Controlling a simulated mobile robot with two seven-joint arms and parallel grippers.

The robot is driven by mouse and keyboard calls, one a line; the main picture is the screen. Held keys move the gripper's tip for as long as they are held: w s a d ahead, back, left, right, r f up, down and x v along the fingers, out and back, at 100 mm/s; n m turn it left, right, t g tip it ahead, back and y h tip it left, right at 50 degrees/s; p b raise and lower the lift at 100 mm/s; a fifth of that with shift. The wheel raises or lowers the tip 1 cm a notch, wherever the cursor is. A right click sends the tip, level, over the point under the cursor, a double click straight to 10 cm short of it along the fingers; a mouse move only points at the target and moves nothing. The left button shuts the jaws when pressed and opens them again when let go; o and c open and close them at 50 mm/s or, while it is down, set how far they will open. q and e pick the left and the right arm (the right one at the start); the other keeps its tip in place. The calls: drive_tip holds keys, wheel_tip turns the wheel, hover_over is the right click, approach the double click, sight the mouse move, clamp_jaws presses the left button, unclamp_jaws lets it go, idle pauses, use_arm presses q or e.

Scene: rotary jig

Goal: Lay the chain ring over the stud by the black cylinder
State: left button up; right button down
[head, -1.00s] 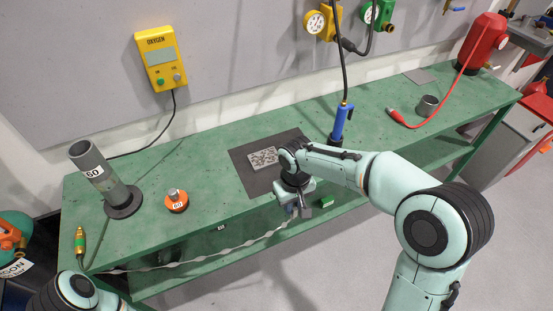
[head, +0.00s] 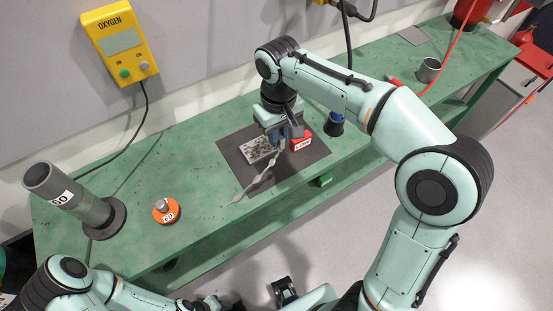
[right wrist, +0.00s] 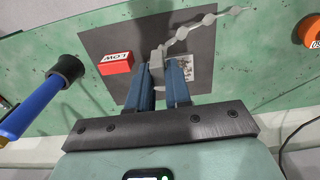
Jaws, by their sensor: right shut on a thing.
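The pale grey chain (head: 260,182) hangs from my right gripper (head: 283,141) and trails down-left over the dark mat. In the right wrist view, the blue fingers (right wrist: 166,78) are shut on a grey end piece of the chain (right wrist: 196,27); whether it is the ring is unclear. An orange disc with a short metal stud (head: 162,203) stands on the green bench, well left of the right gripper. The dark grey cylinder (head: 68,193) rises tilted in view from a round base beside it.
A blue-handled tool (head: 336,124) stands to the right. Open green bench (head: 200,165) lies between mat and orange disc.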

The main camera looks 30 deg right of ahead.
sight(277, 169)
wheel_tip(277, 169, down, 12)
drive_tip(key=shift+w+f+b, duration=0.15)
drive_tip(key=shift+b, duration=0.65)
drive_tip(key=shift+f, duration=0.2)
drive_tip(key=c, duration=1.1)
unclamp_jaws()
drive_tip(key=shift+o, duration=0.2)
drive_tip(key=shift+r, duration=0.15)
